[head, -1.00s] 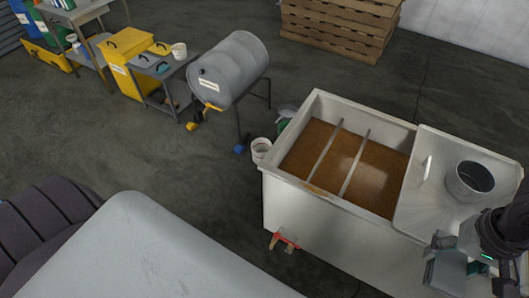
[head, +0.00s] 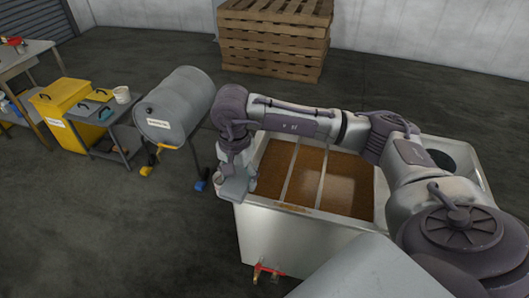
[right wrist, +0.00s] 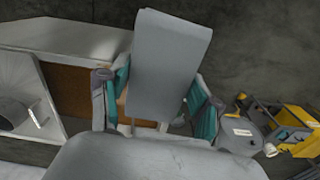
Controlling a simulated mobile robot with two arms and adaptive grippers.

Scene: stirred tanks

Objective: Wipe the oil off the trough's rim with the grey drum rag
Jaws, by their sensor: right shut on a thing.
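The trough (head: 310,240) is a pale tank of brown liquid crossed by two bars. A brownish oil smear (head: 290,207) lies on its near rim, towards the left. My right gripper (head: 235,174) is at the trough's left corner, with its arm reaching across the tank. It is shut on the grey drum rag (head: 234,189), a flat grey piece. In the right wrist view the rag (right wrist: 170,60) sticks out between the teal-padded fingers. I cannot tell whether the rag touches the rim. My left gripper is not in view.
A red drain valve (head: 266,271) juts from the trough's front. A grey bucket (head: 440,159) stands at its right end, partly behind my arm. A grey drum (head: 176,105), a yellow bin (head: 70,110) and stacked pallets (head: 275,40) stand beyond.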

